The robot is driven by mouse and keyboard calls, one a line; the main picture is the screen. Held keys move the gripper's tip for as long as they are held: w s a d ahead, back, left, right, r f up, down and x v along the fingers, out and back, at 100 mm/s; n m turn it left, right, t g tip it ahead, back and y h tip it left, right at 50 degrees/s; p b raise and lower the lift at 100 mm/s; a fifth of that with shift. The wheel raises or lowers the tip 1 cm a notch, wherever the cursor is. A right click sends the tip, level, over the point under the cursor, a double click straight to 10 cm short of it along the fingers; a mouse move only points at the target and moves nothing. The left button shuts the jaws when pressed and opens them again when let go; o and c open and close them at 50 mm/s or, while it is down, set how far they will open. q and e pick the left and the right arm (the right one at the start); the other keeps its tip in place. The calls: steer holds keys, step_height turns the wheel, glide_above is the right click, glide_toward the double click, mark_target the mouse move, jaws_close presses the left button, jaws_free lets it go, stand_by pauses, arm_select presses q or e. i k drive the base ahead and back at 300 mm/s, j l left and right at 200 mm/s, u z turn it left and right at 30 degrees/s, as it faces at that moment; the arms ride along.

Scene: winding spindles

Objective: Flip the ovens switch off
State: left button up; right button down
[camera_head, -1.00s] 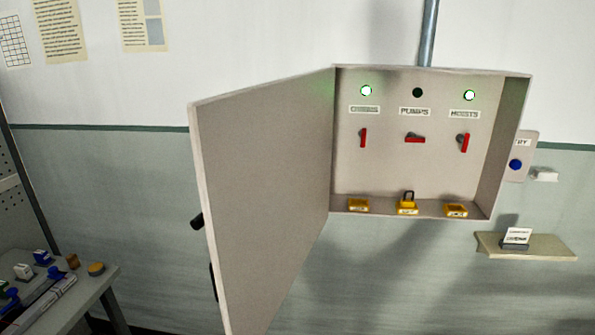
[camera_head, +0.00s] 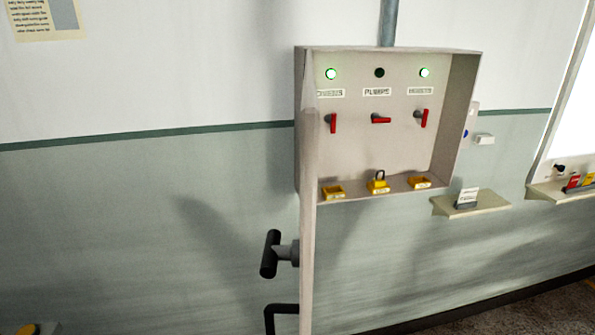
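A grey wall cabinet (camera_head: 388,49) stands open, its door (camera_head: 309,215) seen almost edge-on at the left. Inside, the ovens switch (camera_head: 333,123) is the leftmost one, with its red handle upright. The green lamp (camera_head: 331,74) above it is lit. The ovens label (camera_head: 330,93) is partly covered by the door edge. The pumps switch (camera_head: 381,118) lies level under a dark lamp (camera_head: 380,72). The hoists switch (camera_head: 424,118) is upright under a lit green lamp (camera_head: 425,72). Neither of my grippers is in view.
Yellow holders, one with a padlock (camera_head: 378,182), line the cabinet floor. A black T-shaped handle (camera_head: 270,254) and a black bar (camera_head: 282,310) stick out left of the door. A small shelf (camera_head: 470,204) with a card is at the right. A whiteboard ledge (camera_head: 562,191) is farther right.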

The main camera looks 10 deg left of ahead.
mark_target(332, 119)
steer(key=j+z, duration=0.4)
steer(key=j, duration=0.35)
steer(key=k+l+z, duration=0.35)
steer(key=l, duration=0.2)
steer(key=l+z, duration=0.15)
steer(key=l, duration=0.15)
steer(key=i+l+u, duration=0.2)
steer(key=u, duration=0.15)
steer(key=i+l+u, duration=0.15)
steer(key=l+u, duration=0.15)
steer(key=i+l+u, duration=0.15)
steer(key=l+u, duration=0.2)
steer(key=l, duration=0.1)
